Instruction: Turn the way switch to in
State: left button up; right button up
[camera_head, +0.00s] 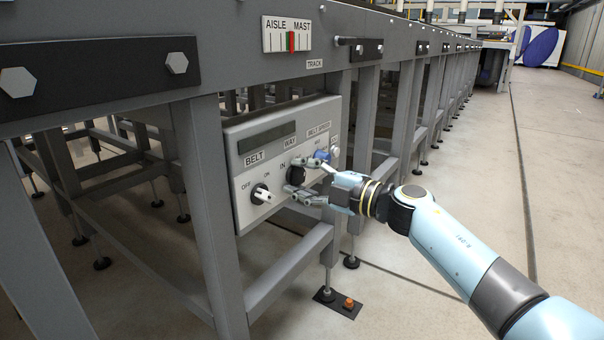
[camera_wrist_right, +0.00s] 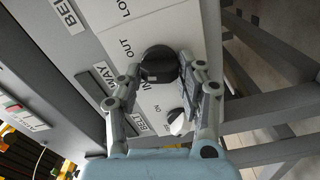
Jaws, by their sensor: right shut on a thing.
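The way switch is a round black knob (camera_head: 296,175) on the grey control panel (camera_head: 243,205), under the WAY label. It also shows in the right wrist view (camera_wrist_right: 158,64), with the words OUT and IN printed beside it. My right gripper (camera_head: 303,180) is at the panel, its two fingers on either side of the black knob and shut on it. The right wrist view shows the fingers (camera_wrist_right: 161,76) flanking the knob. The fingers partly cover the knob, and I cannot tell which word it points to. My left gripper is out of view.
A white belt knob (camera_head: 261,194) with OFF and ON marks sits left of the way switch. Grey frame legs (camera_head: 214,200) stand around the panel. An AISLE/MAST indicator (camera_head: 287,35) is on the beam above. The floor at the right is open.

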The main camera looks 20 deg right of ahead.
jog(key=n, duration=0.3)
jog(key=shift+f+n, duration=0.25)
jog(key=shift+n, duration=0.15)
jog(key=shift+f+n, duration=0.1)
jog(key=shift+n, duration=0.8)
jog(key=n+b, duration=0.1)
jog(key=n, duration=0.3)
jog(key=shift+f+n, duration=0.15)
jog(key=shift+n, duration=0.25)
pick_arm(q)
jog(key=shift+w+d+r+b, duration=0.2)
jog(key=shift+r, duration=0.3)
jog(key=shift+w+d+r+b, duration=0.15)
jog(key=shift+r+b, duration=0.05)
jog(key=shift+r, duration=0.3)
pick_arm(e)
jog(key=shift+d+n, duration=0.1)
jog(key=shift+n, duration=0.7)
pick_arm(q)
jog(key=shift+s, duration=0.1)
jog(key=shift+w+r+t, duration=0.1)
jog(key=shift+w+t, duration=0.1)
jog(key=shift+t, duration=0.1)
pick_arm(e)
jog(key=o, duration=0.9)
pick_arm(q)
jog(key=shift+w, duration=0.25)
pick_arm(e)
jog(key=shift+o, duration=1.1)
